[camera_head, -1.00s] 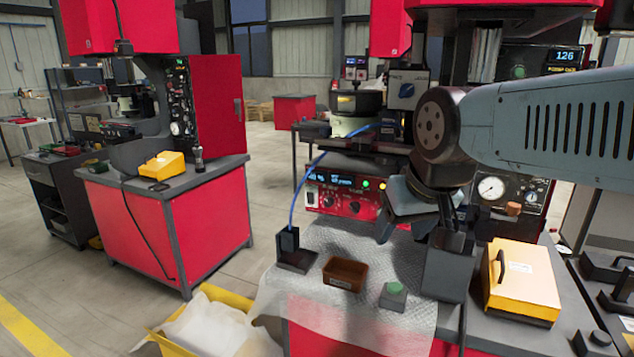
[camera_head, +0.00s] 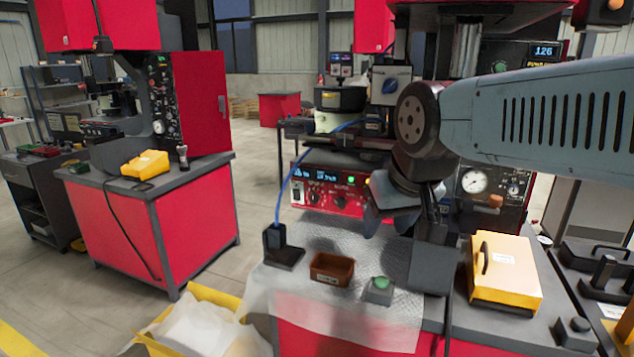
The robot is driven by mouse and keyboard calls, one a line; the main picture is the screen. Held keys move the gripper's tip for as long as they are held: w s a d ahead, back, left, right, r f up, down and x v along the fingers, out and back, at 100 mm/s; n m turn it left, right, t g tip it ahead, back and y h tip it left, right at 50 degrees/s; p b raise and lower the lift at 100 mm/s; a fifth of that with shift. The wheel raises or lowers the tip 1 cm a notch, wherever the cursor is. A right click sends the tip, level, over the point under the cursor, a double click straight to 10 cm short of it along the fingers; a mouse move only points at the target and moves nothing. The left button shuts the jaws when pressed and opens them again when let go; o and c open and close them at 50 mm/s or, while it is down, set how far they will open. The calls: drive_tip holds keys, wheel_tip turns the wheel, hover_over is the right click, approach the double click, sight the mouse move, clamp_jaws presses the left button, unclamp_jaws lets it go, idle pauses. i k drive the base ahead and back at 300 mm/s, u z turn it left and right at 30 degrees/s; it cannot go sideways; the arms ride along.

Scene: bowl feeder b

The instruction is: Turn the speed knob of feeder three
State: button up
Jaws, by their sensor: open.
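A red control panel (camera_head: 326,203) with lit displays and a green light stands at the back of the near bench. Small dark knobs (camera_head: 314,198) show on its face; their labels are too small to read. A white box with a blue dial (camera_head: 390,86) stands above, beside a bowl feeder (camera_head: 338,100). I cannot tell which feeder is number three or which knob is its speed knob. My gripper (camera_head: 388,222) hangs below my wrist, in front of the right part of the panel and hiding it. It is open and appears apart from the knobs; its fingertips are partly unclear.
The bench holds a brown tray (camera_head: 331,280), a green button box (camera_head: 379,291), a yellow case (camera_head: 505,275) and a blue cable (camera_head: 279,205) on a dark stand. A dark post stands below my wrist.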

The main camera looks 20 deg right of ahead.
sight(314, 198)
drive_tip(key=u, duration=0.45)
drive_tip(key=k, duration=1.5)
drive_tip(key=z, duration=0.55)
drive_tip(key=i, duration=1.55)
drive_tip(key=u, duration=0.05)
